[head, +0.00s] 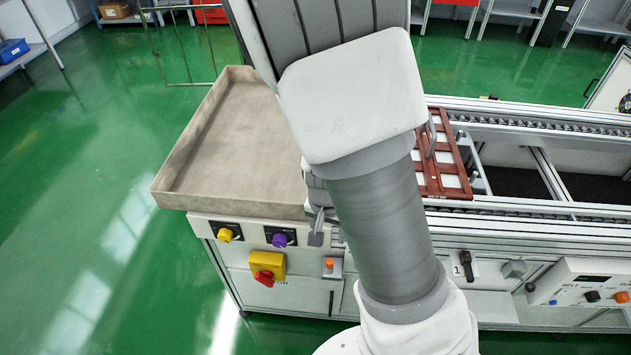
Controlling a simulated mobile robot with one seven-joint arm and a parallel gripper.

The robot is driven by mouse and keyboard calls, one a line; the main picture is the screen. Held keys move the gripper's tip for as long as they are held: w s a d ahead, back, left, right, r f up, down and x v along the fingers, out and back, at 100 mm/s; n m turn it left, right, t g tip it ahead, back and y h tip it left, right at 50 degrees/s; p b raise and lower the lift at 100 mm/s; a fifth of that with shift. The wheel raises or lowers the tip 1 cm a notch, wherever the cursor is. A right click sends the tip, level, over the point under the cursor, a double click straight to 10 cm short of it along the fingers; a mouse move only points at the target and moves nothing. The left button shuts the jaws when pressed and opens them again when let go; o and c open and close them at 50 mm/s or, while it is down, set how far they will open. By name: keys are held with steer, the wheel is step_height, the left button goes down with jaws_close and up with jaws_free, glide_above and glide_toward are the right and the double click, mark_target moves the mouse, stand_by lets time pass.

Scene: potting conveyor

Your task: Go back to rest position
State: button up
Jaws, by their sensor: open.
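My arm fills the middle of the head view and stands in front of the work area. My gripper (319,227) shows only in part, at the left edge of my arm, near the front right corner of the beige tray (232,135). It is open, and I see nothing held in the part that shows. The rest of it is hidden behind my arm. The tray looks empty where it is visible; its right part is hidden.
A reddish-brown slatted carrier (459,191) sits on the conveyor (530,208), right of my arm. Below the tray are a yellow knob (225,235), a purple knob (280,240) and a red switch on a yellow box (266,268). Green floor (80,190) at left is clear.

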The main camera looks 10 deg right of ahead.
steer(key=s+a+r+n+t+y+p, duration=0.1)
steer(key=s+r+n+y+p, duration=0.15)
steer(key=r, duration=0.95)
steer(key=s+a+r+n+t+y+p, duration=0.1)
steer(key=s+r+n, duration=0.15)
steer(key=r, duration=0.95)
steer(key=s+d+r+n+t+h+p, duration=0.1)
steer(key=s+d+r+t+h, duration=0.1)
steer(key=s+r, duration=0.4)
steer(key=shift+s+d+r+n, duration=0.35)
steer(key=shift+d+r, duration=0.35)
steer(key=shift+r, duration=0.25)
steer(key=shift+h, duration=0.25)
